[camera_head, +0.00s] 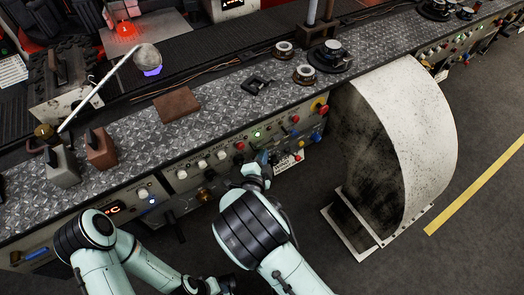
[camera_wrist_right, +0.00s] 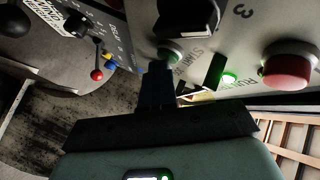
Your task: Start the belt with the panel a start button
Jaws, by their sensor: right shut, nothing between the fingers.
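The control panel (camera_head: 215,165) is set in the front of the long bench. In the right wrist view a green button (camera_wrist_right: 170,56) sits on it, its label only partly readable. My right gripper (camera_head: 263,158) is at the panel front, shut and empty. In the right wrist view its dark fingers (camera_wrist_right: 158,80) point at the green button and cover its lower edge; I cannot tell whether they touch it. A lit green lamp (camera_wrist_right: 229,78) marked RUN and a red button (camera_wrist_right: 288,66) are to the right. My left gripper is not in view.
A neighbouring panel holds a red knob (camera_head: 319,106) and a blue knob (camera_head: 317,137). A large curved white guard (camera_head: 425,125) stands to the right of my right gripper. Rings, blocks and a brown plate (camera_head: 176,104) lie on the bench. The dark belt (camera_head: 190,65) runs behind.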

